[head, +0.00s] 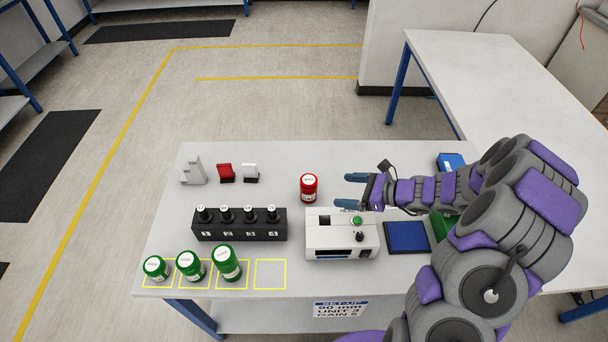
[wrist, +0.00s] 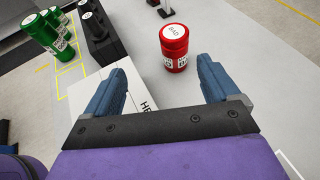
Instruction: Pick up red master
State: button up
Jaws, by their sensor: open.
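The red master (head: 309,188) is a small red cylinder with a white top, standing upright on the white table. In the wrist view the red master (wrist: 174,47) stands ahead of my gripper, between the lines of the two fingers and apart from them. My gripper (head: 350,190) is open and empty, just to the right of the red master in the head view. Its two blue fingers also show in the wrist view (wrist: 160,86).
A white box device (head: 330,240) with a green knob stands just in front of the red master. A black block (head: 240,233) with several black-topped pegs is to its left. Several green cylinders (head: 190,265) stand at the front left. Red (head: 225,171) and white (head: 250,171) small pieces stand at the back.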

aim_at(316, 185)
jog(key=shift+m+t, duration=0.3)
jog(key=shift+m, duration=0.2)
jog(key=x, duration=0.4)
jog(key=w+f+b+x, duration=0.1)
jog(key=x, duration=0.2)
jog(key=d+b+x, duration=0.1)
jog(key=x, duration=0.3)
jog(key=shift+w+a+f, duration=0.15)
jog(key=shift+w+f, duration=0.15)
jog(key=shift+w+a+f+b, duration=0.3)
jog(key=shift+w, duration=0.05)
jog(key=b+x, duration=0.1)
jog(key=x, duration=0.3)
jog(key=shift+w+a+f, duration=0.1)
jog(key=shift+a, duration=0.25)
jog(key=shift+d, duration=0.35)
jog(key=c, duration=0.6)
jog(key=shift+a, duration=0.15)
jog(key=c, duration=0.7)
